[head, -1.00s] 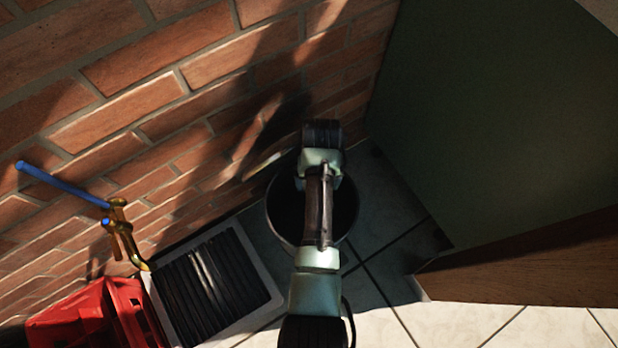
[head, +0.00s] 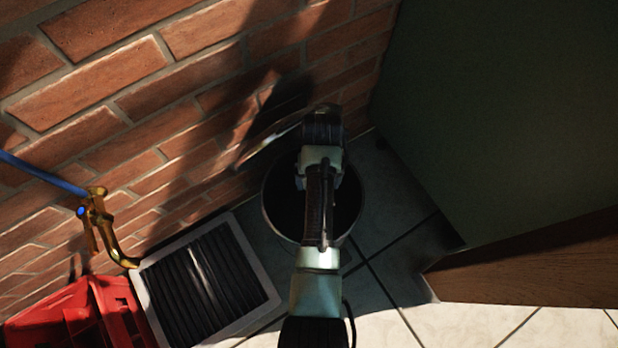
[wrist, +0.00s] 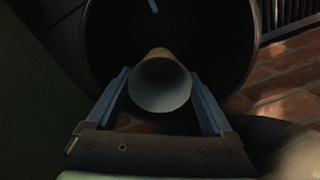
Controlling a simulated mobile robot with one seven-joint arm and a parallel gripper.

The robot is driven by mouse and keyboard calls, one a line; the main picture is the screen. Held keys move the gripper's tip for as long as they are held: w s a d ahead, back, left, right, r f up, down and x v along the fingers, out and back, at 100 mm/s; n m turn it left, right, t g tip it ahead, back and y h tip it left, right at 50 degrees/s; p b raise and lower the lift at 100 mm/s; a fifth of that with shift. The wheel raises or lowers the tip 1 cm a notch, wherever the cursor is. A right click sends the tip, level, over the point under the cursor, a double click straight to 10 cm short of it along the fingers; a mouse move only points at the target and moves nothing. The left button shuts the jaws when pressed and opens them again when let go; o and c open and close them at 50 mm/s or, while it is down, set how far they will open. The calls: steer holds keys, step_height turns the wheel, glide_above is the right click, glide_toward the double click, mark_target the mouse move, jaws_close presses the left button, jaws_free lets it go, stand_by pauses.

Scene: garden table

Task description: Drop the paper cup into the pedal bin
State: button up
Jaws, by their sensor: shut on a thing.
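The paper cup (wrist: 161,87) is between the fingers of my gripper (wrist: 160,73), which is shut on it. In the wrist view I look into its pale round end; its side is tan. The dark pedal bin (head: 271,210) stands on the floor by the brick wall, directly under my arm in the head view. Its round rim also shows in the wrist view (wrist: 257,40), around a dark inside that the cup overlaps. A thin pale edge beside my arm may be the raised lid. My arm hides the cup, the fingers and part of the bin in the head view.
A brick wall (head: 110,85) rises behind the bin. A dark green panel (head: 500,110) stands close on the right. A slatted drain (head: 205,280), a brass tap (head: 98,215) with a blue handle and a red crate (head: 85,315) are at left.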

steer(key=o, duration=1)
steer(key=shift+o, duration=0.2)
steer(key=shift+r, duration=0.1)
step_height(320, 180, up, 7)
steer(key=p, duration=0.4)
steer(key=shift+r, duration=0.2)
